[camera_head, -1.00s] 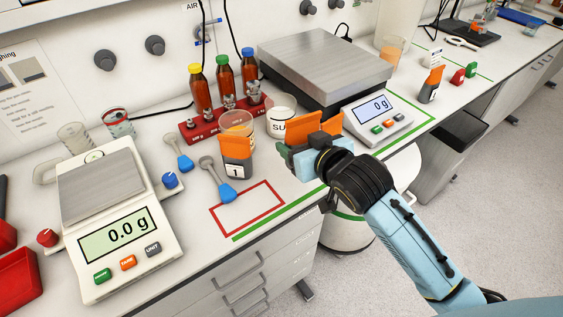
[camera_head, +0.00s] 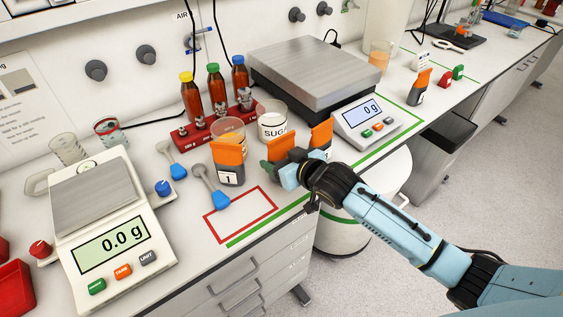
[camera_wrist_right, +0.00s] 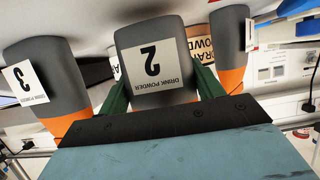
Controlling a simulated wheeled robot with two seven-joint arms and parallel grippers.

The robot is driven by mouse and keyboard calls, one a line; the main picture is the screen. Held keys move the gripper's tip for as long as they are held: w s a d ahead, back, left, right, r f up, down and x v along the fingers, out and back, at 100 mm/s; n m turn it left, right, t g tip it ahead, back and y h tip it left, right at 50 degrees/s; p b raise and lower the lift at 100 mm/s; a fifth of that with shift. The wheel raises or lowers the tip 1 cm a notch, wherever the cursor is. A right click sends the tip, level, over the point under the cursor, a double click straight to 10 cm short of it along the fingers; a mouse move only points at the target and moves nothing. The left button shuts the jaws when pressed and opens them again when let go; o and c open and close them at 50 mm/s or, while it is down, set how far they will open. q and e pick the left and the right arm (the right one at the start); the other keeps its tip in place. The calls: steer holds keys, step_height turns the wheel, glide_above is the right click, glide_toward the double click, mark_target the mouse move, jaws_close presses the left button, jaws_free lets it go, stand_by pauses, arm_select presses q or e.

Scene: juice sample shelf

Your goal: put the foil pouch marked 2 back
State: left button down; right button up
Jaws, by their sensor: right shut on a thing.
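The foil pouch marked 2 (camera_wrist_right: 155,60), grey with an orange end, is between the green fingers of my right gripper (camera_wrist_right: 160,95) in the right wrist view, which shows it upside down. In the head view its orange top (camera_head: 278,149) shows at my right gripper (camera_head: 284,168), shut on it near the bench's front edge. Pouch 1 (camera_head: 229,166) stands to its left and pouch 3 (camera_head: 321,135) to its right. The pouch marked 3 also shows in the right wrist view (camera_wrist_right: 38,75). The gripper hides the held pouch's lower part; I cannot tell whether it touches the bench. My left gripper is out of view.
A sugar jar (camera_head: 272,126) and a beaker of orange powder (camera_head: 228,130) are close behind. A large balance (camera_head: 310,75) stands behind right, a small scale (camera_head: 105,215) at left. Blue-handled scoops (camera_head: 215,195) lie left.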

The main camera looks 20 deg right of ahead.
steer(key=shift+f, duration=0.45)
steer(key=shift+f, duration=0.15)
steer(key=o, duration=1.2)
steer(key=shift+o, duration=0.2)
steer(key=shift+s+r, duration=0.2)
steer(key=p+v, duration=0.1)
steer(key=v, duration=1)
steer(key=shift+s+d+r, duration=0.2)
steer(key=shift+s, duration=0.05)
